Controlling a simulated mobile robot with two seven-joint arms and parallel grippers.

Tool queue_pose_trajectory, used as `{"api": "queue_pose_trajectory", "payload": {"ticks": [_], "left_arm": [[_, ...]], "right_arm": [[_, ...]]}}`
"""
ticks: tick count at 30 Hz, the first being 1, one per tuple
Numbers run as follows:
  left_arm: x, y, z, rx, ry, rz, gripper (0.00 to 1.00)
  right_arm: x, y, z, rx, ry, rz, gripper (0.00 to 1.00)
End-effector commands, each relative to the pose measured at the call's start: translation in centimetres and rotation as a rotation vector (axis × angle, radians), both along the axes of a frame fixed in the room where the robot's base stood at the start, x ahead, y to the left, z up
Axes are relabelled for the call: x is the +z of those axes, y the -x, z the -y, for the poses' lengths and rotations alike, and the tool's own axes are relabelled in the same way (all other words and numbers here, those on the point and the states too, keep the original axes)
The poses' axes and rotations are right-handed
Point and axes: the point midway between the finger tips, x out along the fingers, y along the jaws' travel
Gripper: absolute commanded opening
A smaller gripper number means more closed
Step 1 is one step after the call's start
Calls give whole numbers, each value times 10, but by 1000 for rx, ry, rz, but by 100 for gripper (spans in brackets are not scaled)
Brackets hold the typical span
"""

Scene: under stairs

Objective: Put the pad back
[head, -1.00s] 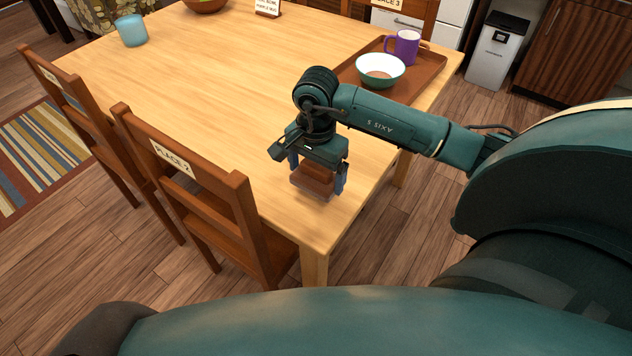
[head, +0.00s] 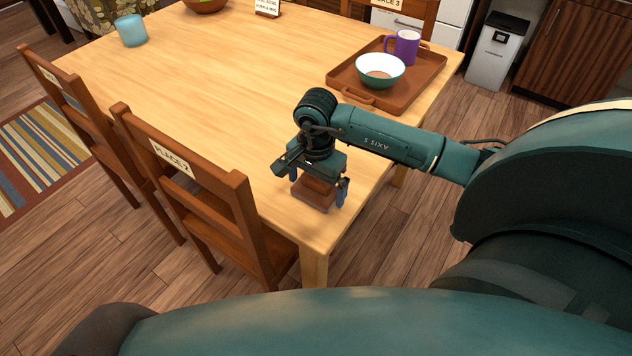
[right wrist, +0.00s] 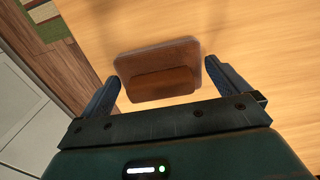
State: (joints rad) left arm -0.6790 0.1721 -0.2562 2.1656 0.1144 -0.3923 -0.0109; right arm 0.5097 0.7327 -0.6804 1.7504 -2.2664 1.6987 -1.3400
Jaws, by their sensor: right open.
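The pad (head: 314,196) is a brown slab with a raised block on top. It appears to lie on the light wooden table (head: 235,120), close to the near corner. In the right wrist view the pad (right wrist: 158,55) shows its flat base and the raised block (right wrist: 161,84). My right gripper (head: 319,184) is directly above it, fingers pointing down. In the right wrist view the gripper (right wrist: 163,78) is open, one blue finger on each side of the pad, with gaps visible. My left gripper is not in view.
A brown tray (head: 425,78) with a bowl (head: 380,72) and a purple mug (head: 403,47) stands at the right. A blue cup (head: 131,31) stands at the far left. Chairs line the left edge, one labelled PLACE 2 (head: 240,200). The table's middle is clear.

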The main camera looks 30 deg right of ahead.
Motion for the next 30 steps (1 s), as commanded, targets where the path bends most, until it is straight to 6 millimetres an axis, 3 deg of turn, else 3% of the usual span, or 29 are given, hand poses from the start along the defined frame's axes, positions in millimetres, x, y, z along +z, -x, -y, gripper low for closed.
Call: {"api": "queue_pose_trajectory", "payload": {"ticks": [7,15,21,30], "left_arm": [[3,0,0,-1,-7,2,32],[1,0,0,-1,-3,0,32],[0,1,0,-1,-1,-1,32],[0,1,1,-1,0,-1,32]], "right_arm": [[18,-1,0,1,-1,4,100],[77,-1,1,1,1,6,100],[110,-1,0,-1,1,4,100],[124,0,0,0,-1,-1,100]]}}
